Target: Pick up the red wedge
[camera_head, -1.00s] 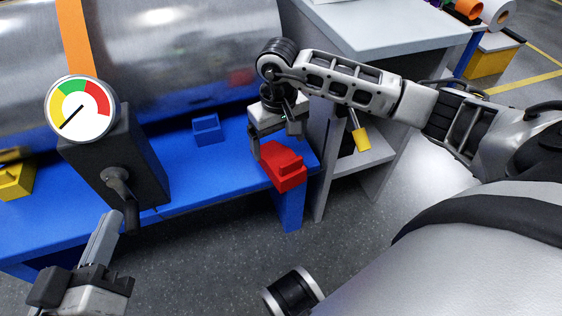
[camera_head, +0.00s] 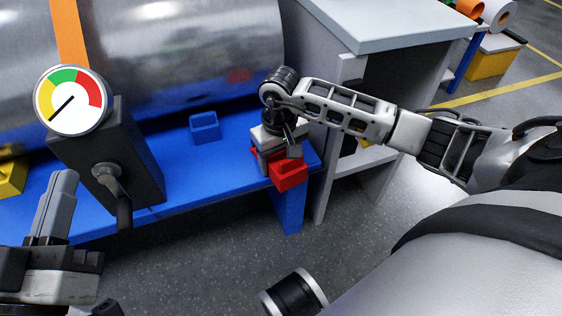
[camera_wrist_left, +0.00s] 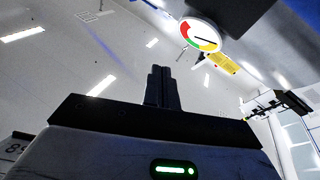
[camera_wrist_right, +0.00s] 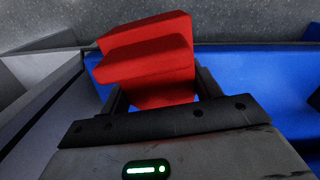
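The red wedge (camera_head: 290,176) is a stepped red block at the right end of the blue bench, partly hidden by my right gripper. My right gripper (camera_head: 275,165) is down over it. In the right wrist view the fingers of my right gripper (camera_wrist_right: 162,88) stand apart on either side of the red wedge (camera_wrist_right: 150,58); firm contact on both sides does not show. My left gripper (camera_head: 62,182) is at the lower left, away from the wedge. In the left wrist view its fingers (camera_wrist_left: 162,78) are together with nothing between them.
The blue bench (camera_head: 190,195) carries a small blue tray (camera_head: 205,127), a dark gauge stand (camera_head: 120,160) with a lever, and a yellow block (camera_head: 10,178). A metal cylinder (camera_head: 180,50) lies behind. A grey cabinet (camera_head: 345,190) stands right of the bench.

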